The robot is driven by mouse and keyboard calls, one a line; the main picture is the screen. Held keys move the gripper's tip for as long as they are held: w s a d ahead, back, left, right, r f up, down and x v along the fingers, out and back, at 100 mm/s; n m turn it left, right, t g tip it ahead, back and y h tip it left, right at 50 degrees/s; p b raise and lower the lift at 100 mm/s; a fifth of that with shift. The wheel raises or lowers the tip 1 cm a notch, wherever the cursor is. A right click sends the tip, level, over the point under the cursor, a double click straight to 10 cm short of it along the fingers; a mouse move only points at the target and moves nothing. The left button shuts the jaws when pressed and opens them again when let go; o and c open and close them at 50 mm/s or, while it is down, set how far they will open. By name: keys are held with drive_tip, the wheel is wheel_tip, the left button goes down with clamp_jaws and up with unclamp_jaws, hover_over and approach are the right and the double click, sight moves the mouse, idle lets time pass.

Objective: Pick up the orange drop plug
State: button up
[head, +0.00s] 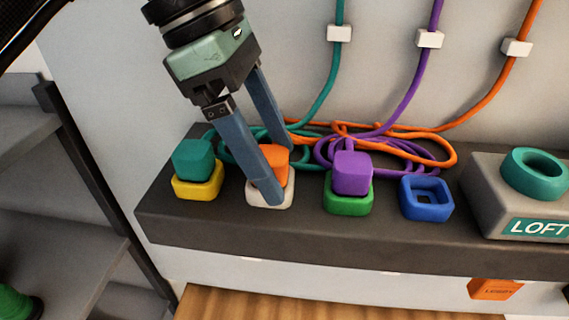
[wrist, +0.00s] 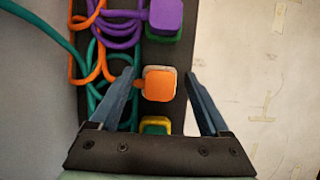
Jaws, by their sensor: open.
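The orange drop plug (head: 275,160) sits in a white socket (head: 262,196) on the dark ledge, with a teal plug to its left and a purple plug to its right. My gripper (head: 278,172) is open and reaches down over it, and one blue finger hides part of the plug and socket in the head view. In the wrist view the orange plug (wrist: 160,84) lies between the two open fingertips of my gripper (wrist: 160,74), with a gap on each side.
A teal plug (head: 193,158) sits on a yellow socket (head: 198,188). A purple plug (head: 352,172) sits on a green socket (head: 348,203). An empty blue socket (head: 426,211) and a grey box marked LOFT (head: 485,190) stand further right. Tangled cords (head: 400,150) lie behind the plugs.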

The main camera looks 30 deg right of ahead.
drive_tip(key=shift+w+a+f, duration=0.1)
drive_tip(key=shift+w+a, duration=0.45)
drive_tip(key=shift+s, duration=0.1)
drive_tip(key=shift+c, duration=1.3)
drive_tip(key=shift+s+d, duration=0.2)
drive_tip(key=shift+s, duration=0.2)
drive_tip(key=c, duration=0.5)
drive_tip(key=shift+c, duration=1.1)
drive_tip(key=shift+w+a, duration=0.1)
drive_tip(key=shift+w, duration=0.1)
clamp_jaws()
